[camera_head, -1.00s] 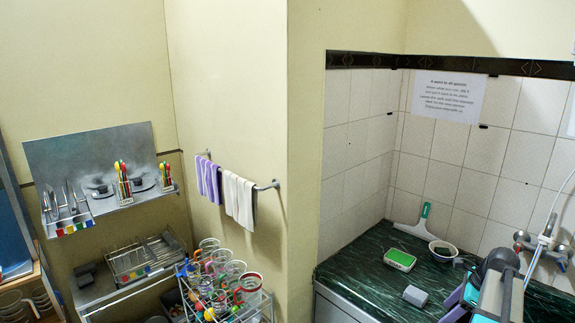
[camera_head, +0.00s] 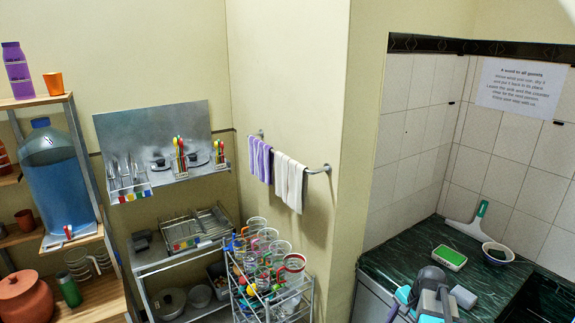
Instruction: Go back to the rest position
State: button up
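Part of my own arm (camera_head: 432,298), grey with teal and purple parts, shows at the bottom edge, right of centre, in front of the dark green counter. No gripper fingers can be made out, so I see neither their opening nor anything held in them.
The green marble counter (camera_head: 400,262) holds a green-and-white box (camera_head: 449,258), a squeegee (camera_head: 468,222) and a bowl (camera_head: 497,253). A cup rack (camera_head: 270,280) stands centre bottom, with towels (camera_head: 275,172) above. A blue water bottle (camera_head: 55,165) stands on shelving at left.

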jog(key=s+a+f+n+h, duration=0.1)
jog(key=s+a+f+n, duration=0.2)
jog(key=a, duration=0.4)
jog(key=a+f+n+g, duration=0.1)
jog(key=a+f+n, duration=0.2)
jog(key=a+n, duration=0.3)
jog(key=s+a+f+n+h, duration=0.1)
jog(key=s+a+f+n, duration=0.2)
jog(key=a, duration=0.4)
jog(key=s+f+n+g+b, duration=0.1)
jog(key=s+f+g+b, duration=0.4)
jog(key=s+f, duration=1.7)
jog(key=shift+s+d+f+g, duration=0.25)
jog(key=shift+s+g, duration=0.15)
jog(key=shift+s, duration=0.85)
